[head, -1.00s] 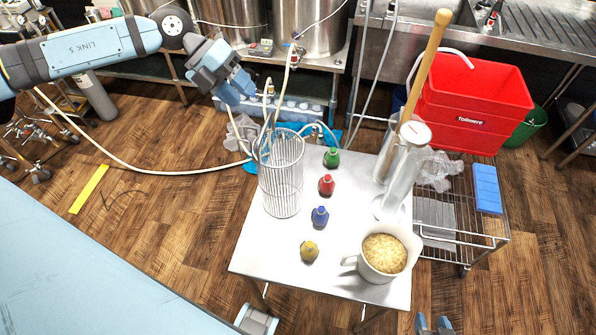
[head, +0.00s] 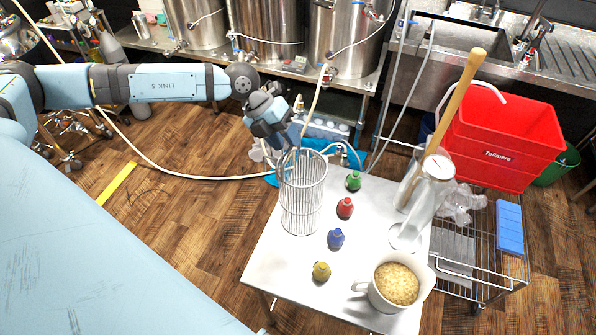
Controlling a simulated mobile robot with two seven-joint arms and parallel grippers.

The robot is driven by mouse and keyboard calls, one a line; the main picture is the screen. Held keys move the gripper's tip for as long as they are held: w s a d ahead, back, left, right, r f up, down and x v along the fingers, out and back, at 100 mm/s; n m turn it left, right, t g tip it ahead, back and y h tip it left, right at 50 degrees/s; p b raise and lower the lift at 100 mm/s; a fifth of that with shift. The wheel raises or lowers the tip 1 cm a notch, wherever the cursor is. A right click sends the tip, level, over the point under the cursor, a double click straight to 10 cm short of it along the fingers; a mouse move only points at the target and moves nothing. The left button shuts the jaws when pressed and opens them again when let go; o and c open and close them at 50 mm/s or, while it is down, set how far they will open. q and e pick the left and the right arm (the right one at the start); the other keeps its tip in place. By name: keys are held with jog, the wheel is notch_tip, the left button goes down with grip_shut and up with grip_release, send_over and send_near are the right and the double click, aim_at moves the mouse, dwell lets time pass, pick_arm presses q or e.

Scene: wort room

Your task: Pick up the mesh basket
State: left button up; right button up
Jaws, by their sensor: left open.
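The mesh basket (head: 302,205), a tall silver wire cylinder, stands upright at the left back edge of a small white table (head: 290,267). My left gripper (head: 289,158) is open and points down at the basket's top rim, at its left back side. Its fingertips overlap the rim in the head view. I cannot tell whether they touch the wire or straddle it. My right gripper is not in view.
A grain-filled jug (head: 396,284) and a tall clear cylinder (head: 423,205) stand further right. A pale hose (head: 190,177) runs behind.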

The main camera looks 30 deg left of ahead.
pick_arm(q)
jog(key=shift+x, duration=1.45)
grip_shut()
jog(key=shift+r, duration=0.1)
